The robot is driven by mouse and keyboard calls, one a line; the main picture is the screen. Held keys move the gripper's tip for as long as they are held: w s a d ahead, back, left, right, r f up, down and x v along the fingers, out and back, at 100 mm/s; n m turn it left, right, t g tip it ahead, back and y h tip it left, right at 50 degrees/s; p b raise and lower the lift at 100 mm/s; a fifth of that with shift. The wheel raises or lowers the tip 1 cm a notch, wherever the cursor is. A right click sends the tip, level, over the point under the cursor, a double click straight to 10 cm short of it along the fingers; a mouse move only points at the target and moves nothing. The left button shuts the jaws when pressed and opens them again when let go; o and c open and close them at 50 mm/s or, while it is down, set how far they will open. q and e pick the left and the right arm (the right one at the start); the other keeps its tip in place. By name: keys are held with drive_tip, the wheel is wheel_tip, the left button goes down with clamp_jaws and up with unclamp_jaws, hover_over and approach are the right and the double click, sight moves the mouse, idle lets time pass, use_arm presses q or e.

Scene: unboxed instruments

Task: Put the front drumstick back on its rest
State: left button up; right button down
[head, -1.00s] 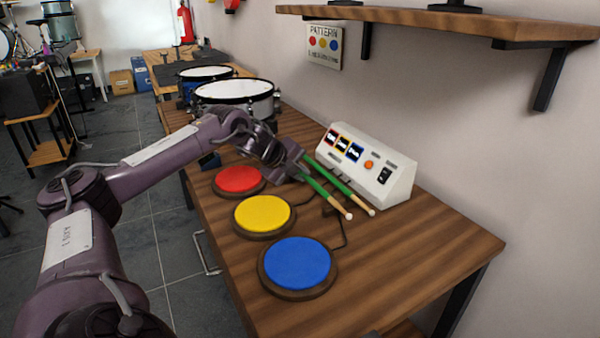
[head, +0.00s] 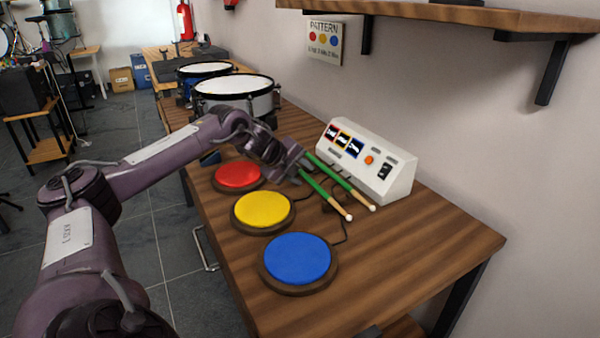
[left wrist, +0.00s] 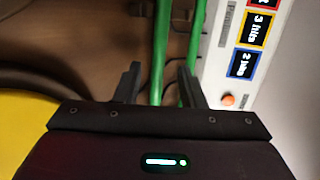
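Two green drumsticks with pale wooden tips lie side by side next to the white console. The front drumstick (head: 325,194) is the one nearer the coloured pads. The other drumstick (head: 345,182) is closer to the console. My left gripper (head: 298,167) is at the far end of the front stick. In the left wrist view, the front stick (left wrist: 159,50) passes between the two fingers, with visible gaps beside it, so the gripper looks open around it. The other stick (left wrist: 197,45) runs by the right finger. The rest is mostly hidden; I cannot tell whether the front stick sits in it. My right gripper is out of view.
Red (head: 238,175), yellow (head: 262,210) and blue (head: 297,259) pads line the left side of the wooden table (head: 400,270). The white console (head: 385,180) stands behind the sticks. Drums (head: 235,90) stand at the far end. The near right of the table is clear.

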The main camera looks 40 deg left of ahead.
use_arm(q)
drive_tip(key=shift+s+r, duration=0.2)
drive_tip(key=v, duration=0.7)
drive_tip(key=shift+s+r, duration=0.1)
drive_tip(key=shift+r, duration=0.05)
